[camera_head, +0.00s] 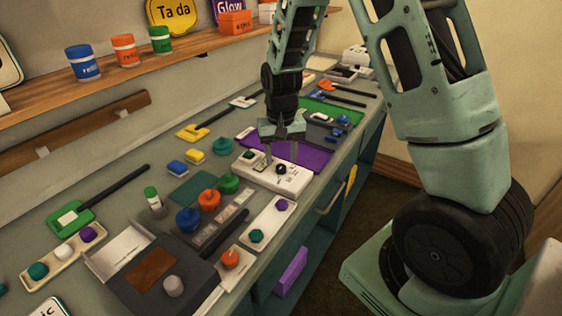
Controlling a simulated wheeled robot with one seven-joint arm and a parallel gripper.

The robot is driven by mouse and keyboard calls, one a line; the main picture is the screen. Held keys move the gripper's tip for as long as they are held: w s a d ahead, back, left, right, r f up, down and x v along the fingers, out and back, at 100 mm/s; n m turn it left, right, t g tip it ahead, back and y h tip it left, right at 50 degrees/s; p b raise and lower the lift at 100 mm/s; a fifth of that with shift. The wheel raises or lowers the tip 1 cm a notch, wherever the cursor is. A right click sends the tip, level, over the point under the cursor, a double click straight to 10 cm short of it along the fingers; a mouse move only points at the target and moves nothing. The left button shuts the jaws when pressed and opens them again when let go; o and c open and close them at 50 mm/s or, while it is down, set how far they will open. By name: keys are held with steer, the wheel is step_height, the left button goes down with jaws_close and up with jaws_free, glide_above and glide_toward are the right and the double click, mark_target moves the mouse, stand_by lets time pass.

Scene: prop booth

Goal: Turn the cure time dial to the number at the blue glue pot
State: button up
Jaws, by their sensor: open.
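A white box (262,180) stands at the middle of the bench, with a black round knob (281,169) on top that looks like the cure time dial; its markings are too small to read. A blue pot (188,219) stands on the bench in a row with an orange pot (209,200) and a green pot (229,183). Pale cards beside the row are unreadable.
A dark device (190,270) with a grey knob stands in front. A white panel (268,222) with green and purple knobs lies nearby. Blue, orange and green jars stand on the shelf (60,112). A purple mat (312,157) lies beyond the box. Tools crowd the bench.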

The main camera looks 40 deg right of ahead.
mark_target(281, 169)
steer(key=shift+f, duration=1.4)
steer(key=shift+c, duration=0.3)
steer(key=c, duration=0.9)
steer(key=shift+c, duration=0.2)
